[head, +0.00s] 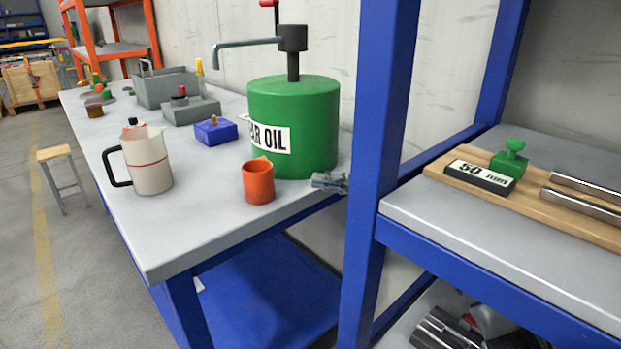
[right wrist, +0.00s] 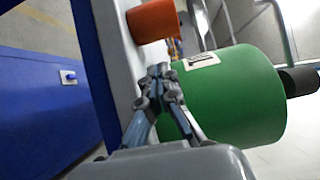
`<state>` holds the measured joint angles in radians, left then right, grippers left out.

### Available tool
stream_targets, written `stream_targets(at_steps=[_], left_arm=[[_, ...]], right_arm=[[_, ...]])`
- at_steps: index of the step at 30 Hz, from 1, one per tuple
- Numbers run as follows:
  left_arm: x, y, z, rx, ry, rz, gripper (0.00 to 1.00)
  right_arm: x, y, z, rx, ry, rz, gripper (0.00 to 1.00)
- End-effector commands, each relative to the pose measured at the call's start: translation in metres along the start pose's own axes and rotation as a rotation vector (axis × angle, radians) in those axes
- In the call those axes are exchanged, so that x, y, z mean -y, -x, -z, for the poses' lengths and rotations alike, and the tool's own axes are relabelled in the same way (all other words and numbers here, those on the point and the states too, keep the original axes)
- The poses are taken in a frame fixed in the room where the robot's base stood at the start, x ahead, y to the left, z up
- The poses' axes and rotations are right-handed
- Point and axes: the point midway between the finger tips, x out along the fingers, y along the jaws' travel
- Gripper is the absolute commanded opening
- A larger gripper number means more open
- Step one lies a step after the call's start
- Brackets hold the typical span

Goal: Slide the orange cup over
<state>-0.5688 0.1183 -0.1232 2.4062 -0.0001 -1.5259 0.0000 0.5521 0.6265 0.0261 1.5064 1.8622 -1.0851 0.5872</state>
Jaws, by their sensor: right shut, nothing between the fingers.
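The orange cup (head: 258,182) stands upright on the grey bench top (head: 200,232), in front of the green GEAR OIL drum (head: 312,125). My right gripper (head: 316,180) is just right of the cup, low by the bench edge, partly hidden by the blue post. It is shut and empty, apart from the cup. In the right wrist view the gripper (right wrist: 160,72) points towards the cup (right wrist: 152,20), with a small gap. The drum (right wrist: 240,95) is close beside the fingers. My left gripper is not in view.
A white jug with a black handle (head: 149,160) stands left of the cup. A blue block (head: 216,131) and a grey bin (head: 168,88) are farther back. The blue post (head: 378,150) rises right of the gripper. The front of the bench is clear.

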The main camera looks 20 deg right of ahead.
Motion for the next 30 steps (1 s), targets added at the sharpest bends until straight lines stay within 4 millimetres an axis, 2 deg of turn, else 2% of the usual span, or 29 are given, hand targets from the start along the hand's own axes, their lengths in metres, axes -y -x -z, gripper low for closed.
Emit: stream_targets(at_steps=[6, 13, 18, 30], left_arm=[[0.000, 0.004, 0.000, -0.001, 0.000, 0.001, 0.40], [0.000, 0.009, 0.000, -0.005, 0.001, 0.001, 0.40], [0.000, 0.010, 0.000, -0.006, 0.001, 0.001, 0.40], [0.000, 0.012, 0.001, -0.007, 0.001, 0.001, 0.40]], right_arm=[[0.000, -0.042, -0.001, 0.002, -0.002, 0.001, 0.00], [0.000, -0.074, 0.000, 0.000, -0.002, 0.000, 0.00], [-0.001, -0.084, 0.000, -0.001, -0.001, -0.002, 0.00], [0.000, -0.085, -0.002, -0.001, -0.001, -0.002, 0.00]])
